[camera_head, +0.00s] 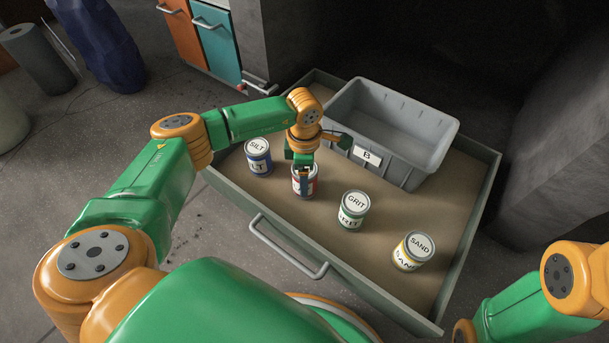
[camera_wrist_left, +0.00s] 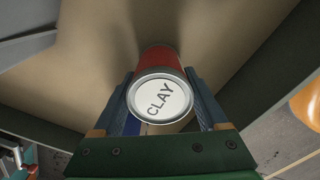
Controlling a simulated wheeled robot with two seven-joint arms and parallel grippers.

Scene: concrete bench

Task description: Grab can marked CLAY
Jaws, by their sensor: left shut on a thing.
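The can marked CLAY (camera_wrist_left: 160,98) is red with a white lid and fills the middle of the left wrist view, between the two blue fingers. In the head view the red can (camera_head: 313,187) stands in the drawer, partly hidden by my left gripper (camera_head: 304,172). My left gripper is shut on this can from above, one finger on each side (camera_wrist_left: 167,108). Whether the can is lifted off the drawer floor I cannot tell. My right arm shows at the lower right of the head view, but its gripper is out of frame.
The blue SILT can (camera_head: 259,163) stands to the left of the red can. The green GRIT can (camera_head: 352,213) and yellow SAND can (camera_head: 410,254) stand to the right. A grey bin (camera_head: 425,120) marked B sits behind them in the open drawer (camera_head: 230,193).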

